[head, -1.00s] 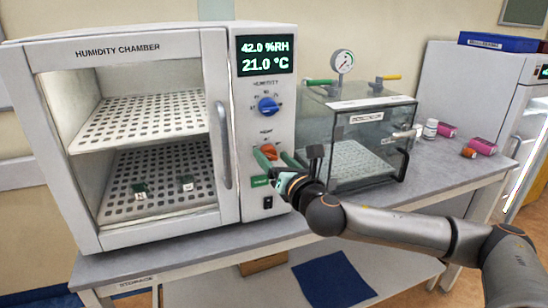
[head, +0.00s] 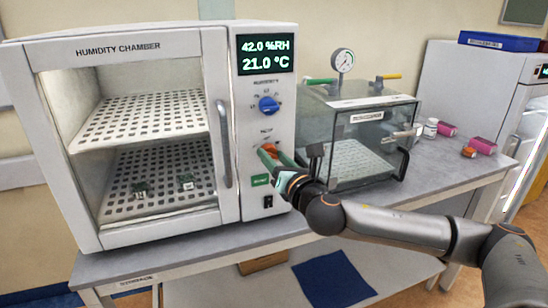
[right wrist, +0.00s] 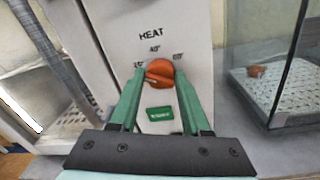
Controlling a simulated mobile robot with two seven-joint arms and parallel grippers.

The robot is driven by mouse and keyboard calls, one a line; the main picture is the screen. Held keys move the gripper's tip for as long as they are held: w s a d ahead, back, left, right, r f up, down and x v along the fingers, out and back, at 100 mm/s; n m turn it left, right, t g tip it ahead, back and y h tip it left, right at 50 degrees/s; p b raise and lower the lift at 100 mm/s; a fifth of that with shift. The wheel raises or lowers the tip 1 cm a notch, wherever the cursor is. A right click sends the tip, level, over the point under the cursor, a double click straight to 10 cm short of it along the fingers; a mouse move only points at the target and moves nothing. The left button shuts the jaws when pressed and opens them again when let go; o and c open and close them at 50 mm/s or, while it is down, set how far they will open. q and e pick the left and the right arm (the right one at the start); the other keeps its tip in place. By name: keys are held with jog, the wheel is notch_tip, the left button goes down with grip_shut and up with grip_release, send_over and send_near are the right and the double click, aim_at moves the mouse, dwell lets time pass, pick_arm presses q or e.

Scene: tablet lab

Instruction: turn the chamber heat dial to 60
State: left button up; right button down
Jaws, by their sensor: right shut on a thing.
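The humidity chamber (head: 120,48) stands at the left of the bench, its display (head: 266,55) reading 42.0 %RH and 21.0 °C. Its orange heat dial (right wrist: 160,72) sits under the word HEAT in the right wrist view, with scale marks around it; the pointer seems turned to the lower left. My right gripper (right wrist: 159,82) has its green fingers shut on the dial, one on each side. In the head view the right gripper (head: 275,155) partly hides the dial. My left gripper is not in view.
A blue humidity dial (head: 268,105) is above the heat dial. A green button (right wrist: 159,113) is just below it. A glass chamber with a gauge (head: 370,145) stands close to the right of my right gripper.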

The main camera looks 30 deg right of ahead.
jog(key=shift+f+m, duration=0.1)
jog(key=shift+m, duration=0.2)
jog(key=m+b, duration=0.1)
jog(key=m, duration=0.4)
jog(key=shift+d+f, duration=0.1)
jog(key=shift+f, duration=0.05)
jog(key=m+b, duration=0.1)
jog(key=m, duration=0.6)
jog(key=shift+h, duration=0.3)
jog(key=m+p, duration=0.1)
jog(key=m, duration=0.5)
jog(key=m+h+p, duration=0.1)
jog(key=m, duration=0.5)
jog(key=shift+a+f, duration=0.15)
jog(key=shift+a, duration=0.05)
jog(key=shift+m, duration=0.4)
